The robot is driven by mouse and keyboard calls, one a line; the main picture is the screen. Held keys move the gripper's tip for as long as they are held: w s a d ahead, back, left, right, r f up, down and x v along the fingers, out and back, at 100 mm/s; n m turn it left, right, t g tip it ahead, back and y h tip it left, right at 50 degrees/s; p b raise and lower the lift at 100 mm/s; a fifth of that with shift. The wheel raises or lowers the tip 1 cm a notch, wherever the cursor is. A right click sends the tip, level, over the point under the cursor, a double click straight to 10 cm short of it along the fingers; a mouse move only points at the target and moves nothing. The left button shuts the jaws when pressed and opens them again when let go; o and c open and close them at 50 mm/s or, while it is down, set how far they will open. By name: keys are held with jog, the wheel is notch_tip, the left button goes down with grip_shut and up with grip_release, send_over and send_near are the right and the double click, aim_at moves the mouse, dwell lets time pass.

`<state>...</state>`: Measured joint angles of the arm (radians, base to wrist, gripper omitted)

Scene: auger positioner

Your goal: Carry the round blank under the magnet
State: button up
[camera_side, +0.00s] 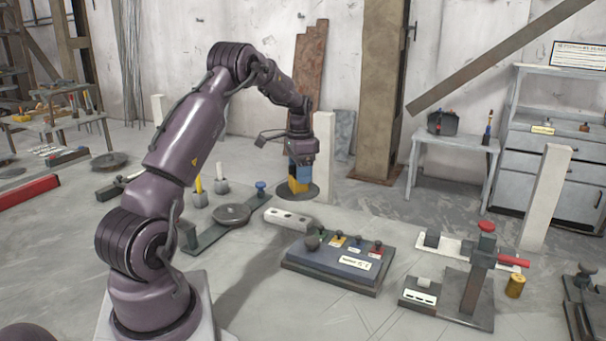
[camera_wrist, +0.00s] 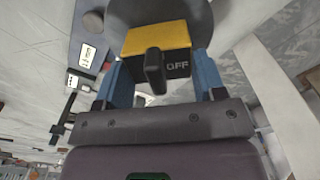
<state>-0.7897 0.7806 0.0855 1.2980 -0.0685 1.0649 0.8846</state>
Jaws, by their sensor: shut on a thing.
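My gripper (camera_side: 300,166) is shut on the magnet, a yellow and black block (camera_side: 298,186) between its blue fingers. In the wrist view the magnet (camera_wrist: 158,42) has a dark lever, with the word OFF visible to its right. The round blank, a dark grey disc (camera_side: 310,194), is directly beneath the magnet and wider than it; it also shows in the wrist view (camera_wrist: 203,16). The magnet appears to touch the blank, but the contact is hidden. I cannot tell whether the blank hangs clear of the surface below.
A white bar with holes (camera_side: 288,219) lies just in front. A green fixture with a round disc (camera_side: 231,213) is to the left. A control box with several knobs (camera_side: 338,262) stands nearer. A red-topped post (camera_side: 480,270) and brass cylinder (camera_side: 515,286) are at right.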

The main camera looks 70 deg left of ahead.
jog(key=shift+a, duration=4.55)
notch_tip(320, 180, down, 9)
jog(key=shift+s+f, duration=0.2)
